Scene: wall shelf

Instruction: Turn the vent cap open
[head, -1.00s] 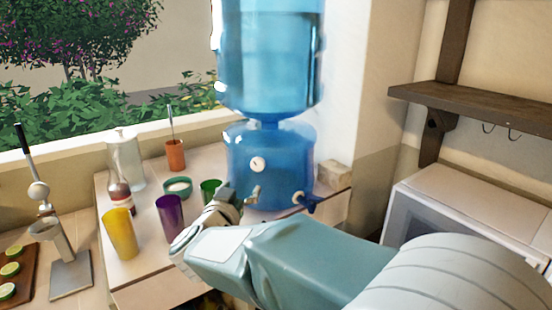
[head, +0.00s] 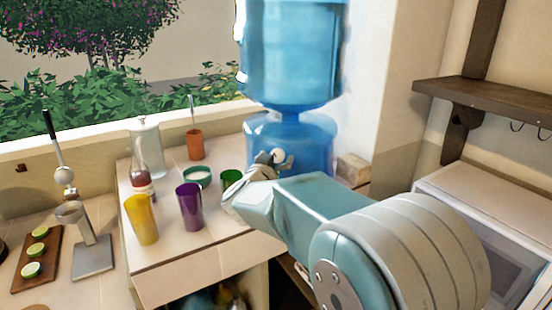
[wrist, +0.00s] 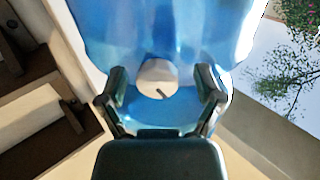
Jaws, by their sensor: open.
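The vent cap (wrist: 157,78) is a round white knob with a dark slot on the front of the blue water dispenser. In the head view the cap (head: 277,156) shows just above my gripper's fingers. The dispenser (head: 312,137) stands at the back of the counter with a large blue bottle (head: 293,50) on top. My gripper (wrist: 160,97) is open, with one finger on each side of the cap in the wrist view. No contact with the cap shows. In the head view my gripper (head: 270,166) is in front of the dispenser and hides its lower front.
Yellow (head: 141,220), purple (head: 189,207) and green (head: 231,178) cups stand left of my gripper. A bottle (head: 140,172), a glass jug (head: 147,140) and a terracotta pot (head: 195,145) are behind them. A wooden shelf (head: 480,100) and a white appliance (head: 470,205) are at right.

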